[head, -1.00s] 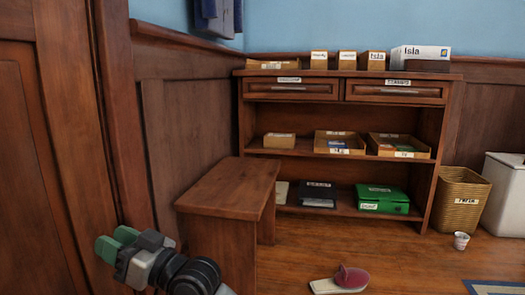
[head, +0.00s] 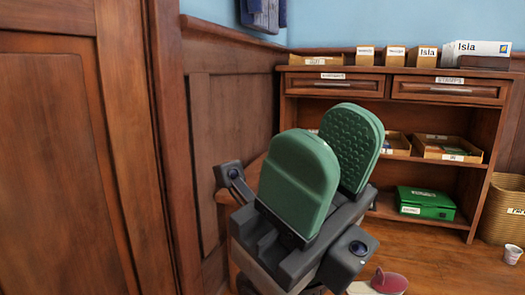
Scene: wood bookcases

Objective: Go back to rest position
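My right gripper (head: 326,138) is large and close to the camera in the middle of the head view. Its two green pads point up and stand apart, and the textured inner face of the far pad shows. I see nothing between them. The gripper hides most of the low wooden bench and the left part of the bookcase's shelves. My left gripper is not in view.
The wooden bookcase (head: 387,102) stands behind, with boxes on top and a green box (head: 425,203) on its bottom shelf. A wicker basket (head: 503,212) and a small cup (head: 512,254) are at right. A wooden panel (head: 60,170) fills the left.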

